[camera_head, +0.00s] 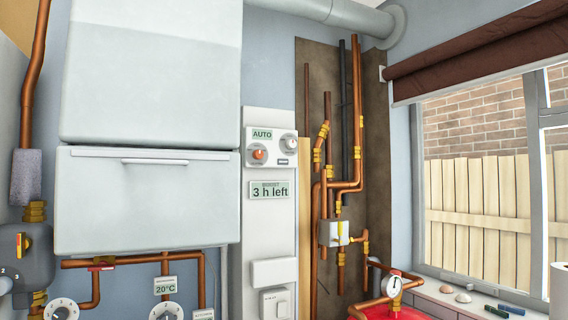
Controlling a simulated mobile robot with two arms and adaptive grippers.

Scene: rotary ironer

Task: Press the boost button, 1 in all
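A narrow white control panel (270,225) stands on the wall just right of the boiler. I cannot tell which control is the boost button. Neither of my grippers is in view.
A large white boiler (150,200) fills the left, with copper pipes, a "20°C" display (165,287) and round dials below. Copper pipes (358,150) with valves run right of the panel. A gauge (393,286) sits on a red vessel (385,312) near the windowsill.

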